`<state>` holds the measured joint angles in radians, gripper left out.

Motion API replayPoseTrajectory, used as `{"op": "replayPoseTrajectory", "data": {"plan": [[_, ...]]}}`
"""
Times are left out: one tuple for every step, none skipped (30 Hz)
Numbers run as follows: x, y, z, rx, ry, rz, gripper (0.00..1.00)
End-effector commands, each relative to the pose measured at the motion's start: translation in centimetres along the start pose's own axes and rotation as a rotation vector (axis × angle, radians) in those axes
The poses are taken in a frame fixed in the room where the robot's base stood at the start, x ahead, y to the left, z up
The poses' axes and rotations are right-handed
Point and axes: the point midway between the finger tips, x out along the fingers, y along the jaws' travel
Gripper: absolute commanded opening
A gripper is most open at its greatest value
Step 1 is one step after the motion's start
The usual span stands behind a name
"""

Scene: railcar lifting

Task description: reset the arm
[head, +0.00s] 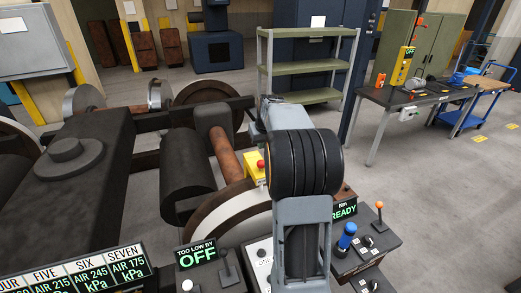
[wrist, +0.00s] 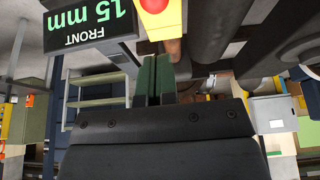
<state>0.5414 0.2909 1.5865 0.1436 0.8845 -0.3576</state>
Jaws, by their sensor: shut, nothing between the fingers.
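My gripper (wrist: 157,78) shows in the wrist view as two dark green fingers side by side, shut with nothing held between them. In the head view my grey and black arm rises through the middle, and the gripper is hidden behind it. In the wrist view the fingertips lie just below a yellow box (wrist: 163,22) with a red button; I cannot tell how far apart they are. A yellow box with a red button (head: 256,166) also shows beside my arm in the head view.
A display reading 15 mm (wrist: 88,22) is near the fingers. A wheeled bogie (head: 90,165) fills the left. Control panels (head: 365,240) stand close at the front right.

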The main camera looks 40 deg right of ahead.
Motion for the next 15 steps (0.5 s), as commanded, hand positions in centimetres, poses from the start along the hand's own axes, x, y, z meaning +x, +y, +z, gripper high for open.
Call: {"op": "replayPoseTrajectory", "data": {"plan": [[-0.65,0.00,-0.28,0.000,0.000,0.000,0.00],[-0.80,0.00,-0.34,0.000,0.000,0.000,0.00],[-0.94,0.00,-0.40,0.000,0.000,0.000,0.00],[-1.00,0.00,-0.43,0.000,0.000,0.000,0.00],[-1.03,0.00,-0.44,0.000,0.000,0.000,0.00],[-1.03,0.00,-0.44,0.000,0.000,0.000,0.00],[-1.01,0.00,-0.43,0.000,0.000,0.000,0.00],[-0.98,0.00,-0.42,0.000,0.000,0.000,0.00],[-0.96,0.00,-0.41,0.000,0.000,0.000,0.00],[-0.96,0.00,-0.41,0.000,0.000,0.000,0.00],[-0.95,0.00,-0.41,0.000,0.000,0.000,0.00],[-0.95,0.00,-0.41,0.000,0.000,0.000,0.00],[-0.95,0.00,-0.40,0.000,0.000,0.000,0.00],[-0.95,0.00,-0.40,0.000,0.000,0.000,0.00],[-0.95,0.00,-0.40,0.000,0.000,0.000,0.00]]}}
